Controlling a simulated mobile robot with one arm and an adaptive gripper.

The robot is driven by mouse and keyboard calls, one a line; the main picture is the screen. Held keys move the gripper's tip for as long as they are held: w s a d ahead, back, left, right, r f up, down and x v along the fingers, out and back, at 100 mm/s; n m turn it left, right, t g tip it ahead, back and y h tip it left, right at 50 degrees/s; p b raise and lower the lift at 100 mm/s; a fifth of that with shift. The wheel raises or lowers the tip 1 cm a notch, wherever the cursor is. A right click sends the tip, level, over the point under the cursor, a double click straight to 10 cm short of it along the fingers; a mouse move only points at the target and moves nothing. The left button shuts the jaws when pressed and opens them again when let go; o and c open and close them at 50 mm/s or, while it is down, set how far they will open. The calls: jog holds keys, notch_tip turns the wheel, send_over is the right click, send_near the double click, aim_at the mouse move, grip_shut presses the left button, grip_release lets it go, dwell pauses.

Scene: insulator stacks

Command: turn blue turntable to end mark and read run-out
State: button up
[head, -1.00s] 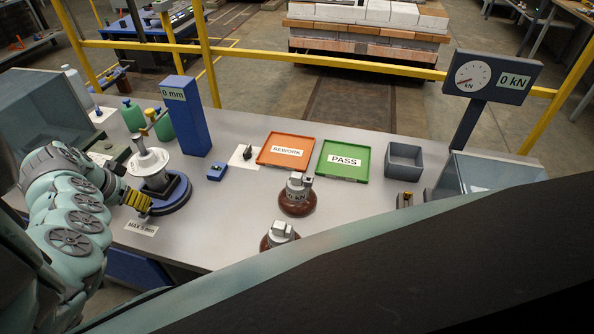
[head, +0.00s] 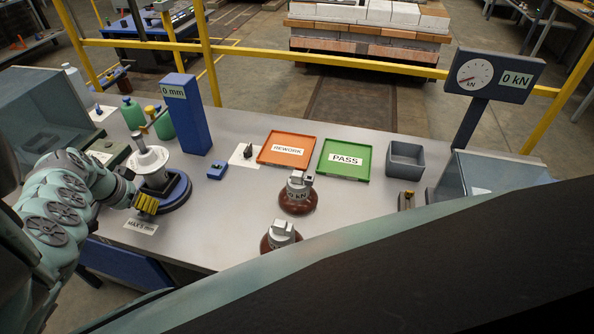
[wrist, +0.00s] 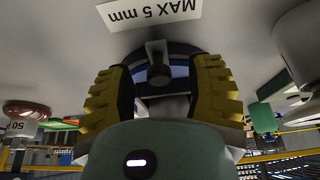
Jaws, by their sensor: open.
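The blue turntable (head: 178,196) sits at the left of the bench with a white insulator stack (head: 148,162) upright on it. Behind it stands a blue column (head: 187,118) whose display (head: 174,91) reads 0 mm. My gripper (head: 147,203) is at the turntable's near left edge, its yellow fingers pointing toward it. In the wrist view my gripper (wrist: 160,82) is open, with a dark upright lug (wrist: 158,62) on the turntable between and just beyond the fingertips. I cannot tell whether either finger touches it. No end mark is clearly visible.
A "MAX 5 mm" label (head: 140,226) lies in front of the turntable. Two brown insulators (head: 297,200) stand mid-bench. An orange REWORK tray (head: 287,149), green PASS tray (head: 344,160) and grey bin (head: 405,160) are farther back. Green bottles (head: 132,113) stand behind the turntable.

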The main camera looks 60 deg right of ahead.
aim_at(176, 203)
grip_shut()
dwell(0.4)
jog(key=shift+s+d+n+p, duration=0.25)
jog(key=shift+s+n+p, duration=0.2)
jog(key=shift+p, duration=0.25)
dwell(0.4)
jog(key=shift+s+d+n+t+y+p, duration=0.35)
jog(key=shift+s+n+p, duration=0.25)
jog(key=shift+n+p, duration=0.3)
jog(key=shift+s+d+f+n+t+y, duration=0.1)
jog(key=shift+s+d+n+t+y, duration=0.25)
jog(key=shift+n, duration=0.35)
jog(key=shift+s+d+f+n+t, duration=0.1)
jog(key=shift+s+d+n, duration=0.2)
jog(key=shift+s+n, duration=0.25)
jog(key=shift+s+d+n+t+y+b, duration=0.3)
jog(key=shift+d+n+b, duration=0.3)
jog(key=shift+n+b, duration=0.35)
jog(key=shift+s+d+n+t+y+b, duration=0.25)
jog(key=shift+d+n+b, duration=0.4)
jog(key=shift+n, duration=0.4)
jog(key=n+b, duration=0.1)
jog(key=d+n+y+b, duration=0.1)
jog(key=shift+s+d+b, duration=0.1)
jog(key=shift+s+b, duration=0.2)
jog(key=shift+d+b, duration=0.15)
jog(key=shift+b, duration=0.15)
jog(key=shift+d+r+n, duration=0.1)
jog(key=shift+n, duration=0.3)
